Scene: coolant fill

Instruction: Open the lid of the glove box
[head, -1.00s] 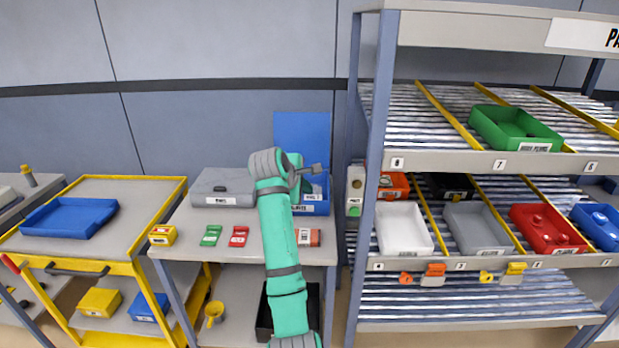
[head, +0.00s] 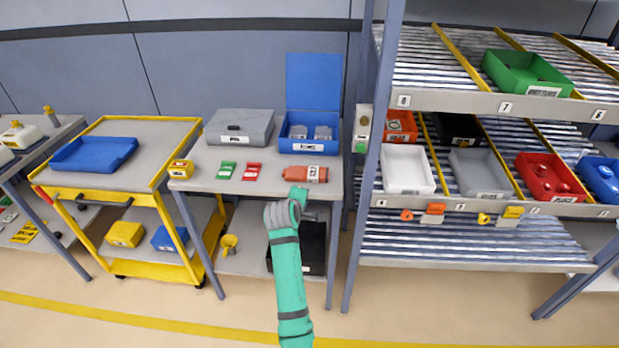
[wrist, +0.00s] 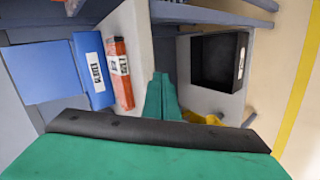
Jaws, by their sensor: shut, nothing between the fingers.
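A blue box (head: 309,145) sits at the back right of the grey table, its blue lid (head: 313,82) standing upright and open. Two grey packs lie inside. A grey case (head: 239,128) to its left has its lid down. The small labels are too blurred to tell which is named the glove box. My gripper (head: 298,195) is at the table's front edge, apart from both boxes, shut and empty; its exact fingertips are unclear in the head view. The wrist view shows the fingers (wrist: 162,82) together, the blue box (wrist: 92,68) and the open lid (wrist: 45,72).
An orange-red roll (head: 304,174) lies between the blue box and my gripper. Green (head: 226,170) and red (head: 252,172) packets lie left of it. A black bin (head: 300,245) is on the shelf below. A parts rack (head: 385,190) stands close on the right.

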